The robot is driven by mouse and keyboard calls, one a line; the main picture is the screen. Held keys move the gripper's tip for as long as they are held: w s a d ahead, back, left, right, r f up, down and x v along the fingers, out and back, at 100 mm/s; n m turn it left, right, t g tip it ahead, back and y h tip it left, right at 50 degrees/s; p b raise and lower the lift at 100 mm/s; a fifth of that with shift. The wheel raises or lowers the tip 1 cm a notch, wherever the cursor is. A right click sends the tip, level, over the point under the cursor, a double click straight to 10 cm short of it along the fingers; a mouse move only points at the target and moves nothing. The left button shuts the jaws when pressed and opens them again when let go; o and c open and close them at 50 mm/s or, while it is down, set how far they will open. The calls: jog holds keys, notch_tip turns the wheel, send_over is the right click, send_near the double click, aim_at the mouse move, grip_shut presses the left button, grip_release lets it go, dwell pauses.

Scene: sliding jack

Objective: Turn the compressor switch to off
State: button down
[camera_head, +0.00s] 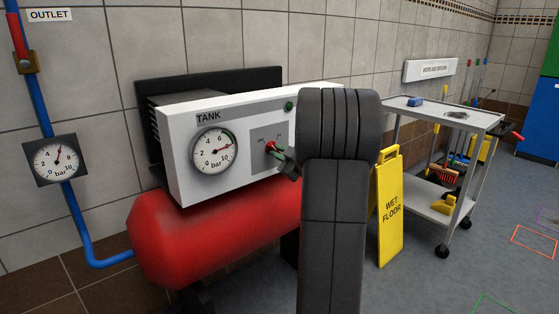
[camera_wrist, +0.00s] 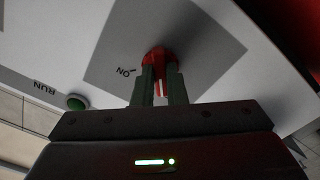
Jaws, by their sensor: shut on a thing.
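The compressor switch is a red knob (camera_head: 271,146) on a grey plate (camera_head: 258,134) to the right of the TANK gauge (camera_head: 214,149). It also shows in the wrist view as a red knob (camera_wrist: 157,55), with an "ON" label beside it. My gripper (camera_wrist: 160,82) is shut on this knob, a finger on either side. A white mark shows between the fingers. The head view shows my gripper (camera_head: 278,152) at the knob, its rear part hidden behind my arm. The labels there are too small to read surely.
The white panel (camera_head: 184,182) sits above a red tank (camera_head: 170,235). A green lamp (camera_wrist: 76,102) marked RUN is near my gripper. A yellow WET FLOOR sign (camera_head: 389,215) and a grey cart (camera_head: 462,116) stand at right. An outlet gauge (camera_head: 56,160) is at left.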

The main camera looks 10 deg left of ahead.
jog(key=shift+n+b, duration=0.4)
jog(key=shift+n, duration=0.1)
dwell(0.3)
jog(key=c, duration=1.5)
grip_release()
jog(key=shift+o, duration=0.2)
jog(key=p+v, duration=0.2)
jog(key=v, duration=1.2)
jog(key=shift+a, duration=0.15)
